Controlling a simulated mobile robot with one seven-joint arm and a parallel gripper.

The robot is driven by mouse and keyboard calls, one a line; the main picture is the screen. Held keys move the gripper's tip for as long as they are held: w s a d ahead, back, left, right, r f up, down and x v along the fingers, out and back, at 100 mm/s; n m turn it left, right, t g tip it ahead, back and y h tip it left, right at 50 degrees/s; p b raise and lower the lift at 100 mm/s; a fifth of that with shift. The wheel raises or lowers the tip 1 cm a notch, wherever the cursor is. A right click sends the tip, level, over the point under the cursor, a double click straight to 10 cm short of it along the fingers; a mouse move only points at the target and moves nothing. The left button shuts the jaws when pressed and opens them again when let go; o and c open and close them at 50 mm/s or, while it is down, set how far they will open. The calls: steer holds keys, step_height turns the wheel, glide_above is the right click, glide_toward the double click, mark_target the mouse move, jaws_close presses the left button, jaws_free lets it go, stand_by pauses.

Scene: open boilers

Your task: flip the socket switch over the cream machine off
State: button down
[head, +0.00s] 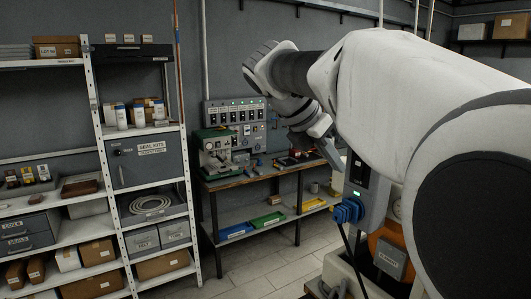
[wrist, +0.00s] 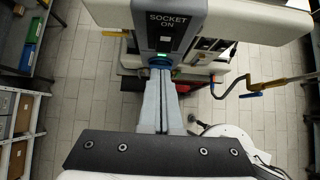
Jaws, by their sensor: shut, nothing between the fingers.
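A grey socket box (head: 374,203) hangs on the cream machine (head: 340,272) at the lower right of the head view. Its dark switch panel (head: 358,168) is above a lit green lamp, with a blue plug (head: 348,211) below. In the wrist view the box (wrist: 142,33) reads "SOCKET ON" over a small switch (wrist: 165,42), and the green lamp glows. My gripper (wrist: 160,72) is shut and empty, its fingertips close by the lamp and blue plug, below the switch in the picture. I cannot tell whether they touch the box. In the head view my gripper (head: 338,165) is beside the panel.
A black cable (head: 352,258) hangs from the plug. A workbench (head: 250,178) with a small green-and-cream machine (head: 215,152) stands behind, under a wall switch panel (head: 235,113). White shelving (head: 110,180) fills the left. Tiled floor is open between.

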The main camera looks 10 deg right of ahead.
steer(key=v, duration=0.9)
steer(key=shift+r, duration=0.6)
